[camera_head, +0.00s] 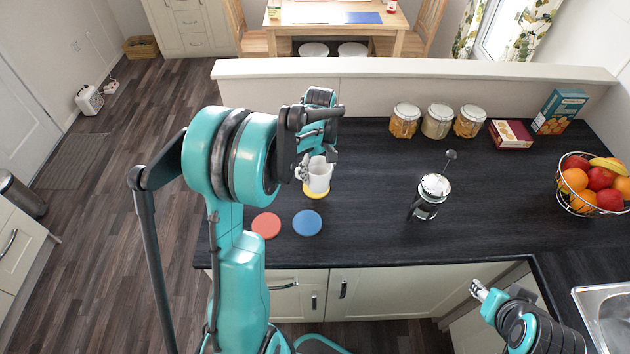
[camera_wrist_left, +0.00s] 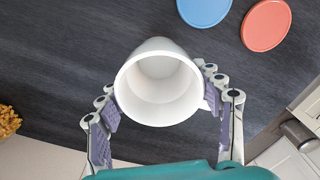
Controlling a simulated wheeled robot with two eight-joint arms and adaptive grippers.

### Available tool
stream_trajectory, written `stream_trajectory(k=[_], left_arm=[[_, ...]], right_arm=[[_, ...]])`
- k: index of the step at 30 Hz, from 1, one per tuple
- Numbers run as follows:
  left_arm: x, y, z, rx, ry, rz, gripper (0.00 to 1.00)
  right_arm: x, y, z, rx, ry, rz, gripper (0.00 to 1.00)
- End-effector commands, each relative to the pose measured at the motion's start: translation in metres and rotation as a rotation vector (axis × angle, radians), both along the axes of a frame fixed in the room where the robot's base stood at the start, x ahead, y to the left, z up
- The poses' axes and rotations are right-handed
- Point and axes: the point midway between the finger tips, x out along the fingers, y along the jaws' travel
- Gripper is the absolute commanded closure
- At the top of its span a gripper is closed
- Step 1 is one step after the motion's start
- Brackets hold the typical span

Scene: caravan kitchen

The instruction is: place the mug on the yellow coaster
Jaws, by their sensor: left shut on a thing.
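A white mug (camera_head: 318,177) is upright on or just above the yellow coaster (camera_head: 315,194); I cannot tell whether they touch. My left gripper (camera_head: 316,170) is shut on the mug, with a finger on each side. In the left wrist view the mug (camera_wrist_left: 160,82) shows its open, empty top between the pads of the left gripper (camera_wrist_left: 160,100); the yellow coaster is hidden there. My right gripper (camera_head: 478,290) is in front of the counter at the lower right, away from the mug; its finger state is unclear.
A red coaster (camera_head: 266,225) and a blue coaster (camera_head: 307,223) lie nearer the counter's front edge. A French press (camera_head: 431,195) stands to the right. Several jars (camera_head: 437,121), boxes (camera_head: 510,134) and a fruit basket (camera_head: 592,187) stand farther right. The counter (camera_head: 370,225) between is clear.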

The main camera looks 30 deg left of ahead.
Motion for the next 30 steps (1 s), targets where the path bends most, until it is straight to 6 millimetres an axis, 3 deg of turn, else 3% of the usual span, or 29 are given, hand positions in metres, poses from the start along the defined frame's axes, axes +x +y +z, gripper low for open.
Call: stream_trajectory(k=[5, 13, 25, 26, 27, 30], left_arm=[[-0.002, 0.008, -0.008, 0.0, 0.0, 0.0, 0.73], [-0.002, 0.008, -0.044, 0.0, 0.0, -0.001, 0.73], [-0.002, 0.007, -0.05, 0.0, 0.0, -0.001, 0.73], [-0.002, 0.007, -0.049, 0.0, 0.0, -0.001, 0.26], [-0.002, 0.007, -0.049, 0.0, 0.0, -0.001, 0.16], [-0.002, 0.007, -0.048, 0.0, 0.0, -0.001, 0.13]], right_arm=[[0.0, 0.0, -0.002, 0.0, 0.0, 0.0, 0.6], [0.0, 0.0, -0.011, 0.0, 0.0, 0.0, 0.6], [0.0, 0.0, -0.015, 0.0, 0.0, 0.0, 0.6], [0.0, 0.0, -0.014, 0.0, 0.0, 0.0, 0.6], [0.0, 0.0, -0.013, 0.0, 0.0, 0.0, 0.6], [0.0, 0.0, -0.013, 0.0, 0.0, 0.0, 0.6]])
